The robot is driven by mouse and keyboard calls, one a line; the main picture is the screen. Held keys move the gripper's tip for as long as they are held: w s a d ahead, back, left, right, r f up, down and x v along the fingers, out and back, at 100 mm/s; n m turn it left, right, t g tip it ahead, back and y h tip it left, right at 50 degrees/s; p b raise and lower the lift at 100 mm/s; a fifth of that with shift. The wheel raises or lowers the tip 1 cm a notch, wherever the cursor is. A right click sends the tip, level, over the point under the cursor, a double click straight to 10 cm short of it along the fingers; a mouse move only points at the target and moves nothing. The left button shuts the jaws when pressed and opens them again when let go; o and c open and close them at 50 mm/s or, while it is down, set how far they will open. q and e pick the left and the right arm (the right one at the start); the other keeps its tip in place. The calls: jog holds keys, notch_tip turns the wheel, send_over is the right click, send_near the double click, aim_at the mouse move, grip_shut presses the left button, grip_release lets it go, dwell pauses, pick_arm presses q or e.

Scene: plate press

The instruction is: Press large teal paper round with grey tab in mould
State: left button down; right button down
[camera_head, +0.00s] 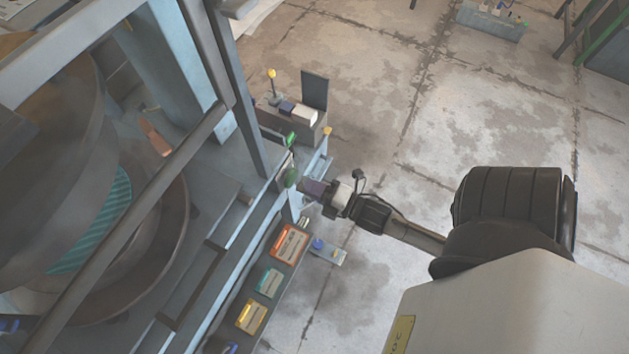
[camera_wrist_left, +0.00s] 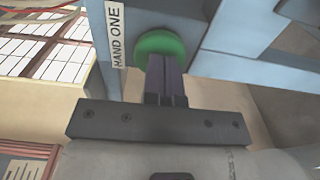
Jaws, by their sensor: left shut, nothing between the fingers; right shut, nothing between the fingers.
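A striped teal round (camera_head: 100,222) lies in the round mould (camera_head: 172,235) of the press at the left of the head view. Much of it is hidden by the metal head (camera_head: 50,150) above it and a frame bar, and I cannot make out its tab. My right gripper (camera_head: 306,186) is shut and empty, its tips at a green button (camera_head: 291,177) on the press's right side. In the left wrist view my left gripper (camera_wrist_left: 165,60) is shut and empty, its tips over another green button (camera_wrist_left: 160,45). Whether either button is pressed in, I cannot tell.
A "HAND ONE" label (camera_wrist_left: 116,35) is beside the left button. A shelf with orange (camera_head: 290,243), teal (camera_head: 269,283) and yellow (camera_head: 251,316) labelled boxes runs below the press edge. The concrete floor at right is mostly clear.

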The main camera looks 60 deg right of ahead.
aim_at(293, 180)
jog(key=shift+w, duration=1.75)
jog(key=shift+s, duration=0.25)
pick_arm(q)
jog(key=shift+w, duration=0.1)
pick_arm(e)
jog(key=shift+w, duration=0.1)
